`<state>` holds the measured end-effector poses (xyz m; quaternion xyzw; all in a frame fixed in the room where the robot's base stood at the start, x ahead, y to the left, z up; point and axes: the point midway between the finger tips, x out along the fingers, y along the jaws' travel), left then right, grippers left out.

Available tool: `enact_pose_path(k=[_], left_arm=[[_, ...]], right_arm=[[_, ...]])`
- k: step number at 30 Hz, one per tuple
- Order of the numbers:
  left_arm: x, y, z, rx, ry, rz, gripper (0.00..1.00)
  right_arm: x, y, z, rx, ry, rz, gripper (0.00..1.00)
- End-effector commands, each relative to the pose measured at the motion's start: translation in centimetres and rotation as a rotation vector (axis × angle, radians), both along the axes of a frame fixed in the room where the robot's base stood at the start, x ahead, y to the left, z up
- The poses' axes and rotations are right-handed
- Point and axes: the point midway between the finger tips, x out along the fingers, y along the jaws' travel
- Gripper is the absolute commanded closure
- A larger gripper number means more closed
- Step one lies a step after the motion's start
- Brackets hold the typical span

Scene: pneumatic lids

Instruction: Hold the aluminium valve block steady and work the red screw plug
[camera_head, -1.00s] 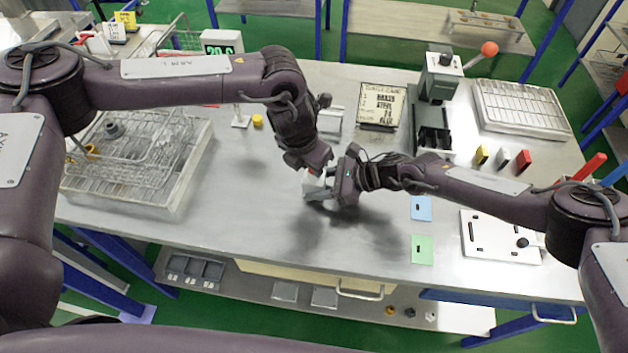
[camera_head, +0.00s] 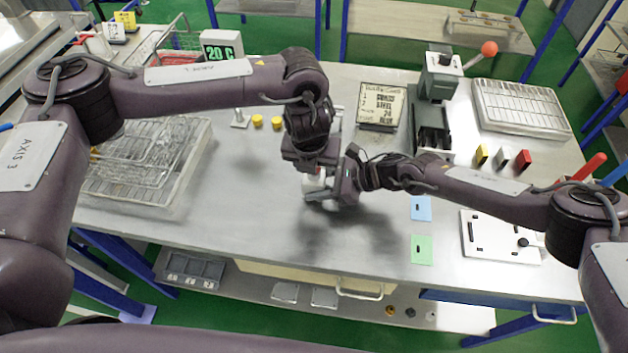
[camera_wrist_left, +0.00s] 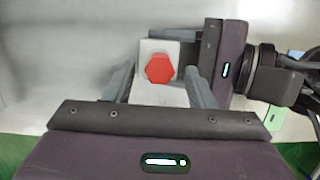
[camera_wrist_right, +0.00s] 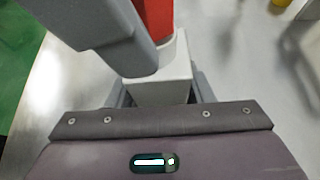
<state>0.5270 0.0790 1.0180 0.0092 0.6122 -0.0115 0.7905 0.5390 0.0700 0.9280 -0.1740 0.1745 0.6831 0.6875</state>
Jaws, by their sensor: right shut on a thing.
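The aluminium valve block (camera_head: 315,183) is a pale grey block above the middle of the table. My right gripper (camera_head: 320,194) is shut on it from the right; the block (camera_wrist_right: 160,85) also shows between its fingers in the right wrist view. The red screw plug (camera_wrist_left: 160,68) has a hexagonal head and stands out of the block's top. My left gripper (camera_wrist_left: 161,72) is over the block from above, its fingers open on either side of the plug with gaps to both. In the right wrist view a left finger (camera_wrist_right: 115,35) partly hides the plug (camera_wrist_right: 158,18).
A wire basket (camera_head: 150,160) stands at the left. A green press (camera_head: 432,110) with an orange knob and a written board (camera_head: 381,106) stand behind. Blue (camera_head: 421,208) and green (camera_head: 421,249) cards and a white plate (camera_head: 500,237) lie right. The front middle is clear.

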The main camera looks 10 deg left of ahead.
Motion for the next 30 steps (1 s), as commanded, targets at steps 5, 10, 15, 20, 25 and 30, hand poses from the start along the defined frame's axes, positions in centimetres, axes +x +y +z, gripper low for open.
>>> enact_pose_path(k=[5, 10, 15, 20, 25, 30], left_arm=[[-0.04, 0.03, -0.06, 0.001, 0.001, -0.001, 0.57], [-0.04, 0.04, -0.07, 0.001, 0.001, -0.001, 0.57], [-0.04, 0.21, -0.09, 0.002, 0.003, -0.054, 0.57], [0.07, 0.5, -0.11, 0.001, 0.002, -0.258, 0.57], [0.19, 0.67, -0.07, 0.0, 0.001, -0.492, 0.57], [0.24, 0.81, -0.07, 0.002, 0.002, -0.666, 0.57]], right_arm=[[-0.33, -0.14, -0.51, -0.008, 0.009, 0.001, 0.73], [-0.31, -0.16, -0.5, -0.008, 0.009, 0.001, 0.73], [-0.29, -0.17, -0.5, -0.008, 0.009, 0.0, 0.73], [-0.27, -0.19, -0.5, -0.008, 0.009, 0.0, 0.73], [-0.25, -0.19, -0.5, -0.008, 0.008, 0.0, 0.73], [-0.25, -0.19, -0.49, -0.008, 0.008, -0.001, 0.73]])
